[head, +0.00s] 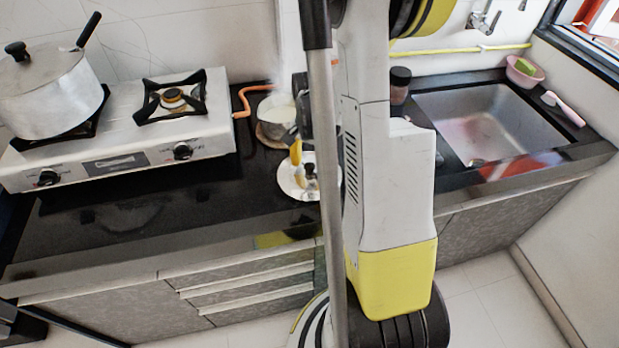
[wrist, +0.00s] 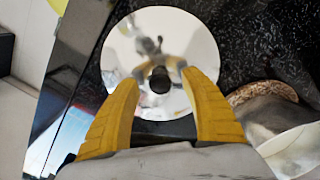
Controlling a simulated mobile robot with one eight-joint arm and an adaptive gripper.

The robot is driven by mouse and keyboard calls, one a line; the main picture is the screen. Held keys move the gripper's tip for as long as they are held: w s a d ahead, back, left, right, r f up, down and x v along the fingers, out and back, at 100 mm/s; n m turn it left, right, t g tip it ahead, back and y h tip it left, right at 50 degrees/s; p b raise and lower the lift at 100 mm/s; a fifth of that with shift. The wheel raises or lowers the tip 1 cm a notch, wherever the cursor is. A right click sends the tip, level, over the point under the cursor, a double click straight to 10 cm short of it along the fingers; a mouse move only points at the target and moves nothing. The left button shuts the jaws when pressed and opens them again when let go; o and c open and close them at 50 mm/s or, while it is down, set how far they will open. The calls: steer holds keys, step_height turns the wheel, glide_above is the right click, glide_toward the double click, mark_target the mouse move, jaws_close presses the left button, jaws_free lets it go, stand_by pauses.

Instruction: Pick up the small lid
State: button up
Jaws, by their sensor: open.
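The small lid (wrist: 160,50) is a round, shiny metal disc with a dark knob (wrist: 159,79) at its middle. It lies on the dark counter near the front edge. It also shows in the head view (head: 292,181), partly hidden by my arm. My gripper (wrist: 162,88) is open above the lid, with one yellow finger on each side of the knob and gaps between. In the head view a yellow finger of my gripper (head: 296,155) shows over the lid. I cannot tell how far the fingertips are above the lid.
A pot (wrist: 270,120) on a round brown mat (wrist: 262,92) stands close to the right finger in the wrist view. A gas stove (head: 130,140) with a large lidded pot (head: 45,95) is at left. A sink (head: 490,115) is at right. The front counter (head: 120,220) is clear.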

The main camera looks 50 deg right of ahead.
steer(key=shift+f, duration=0.65)
steer(key=shift+r, duration=0.1)
jaws_close()
steer(key=shift+r, duration=0.15)
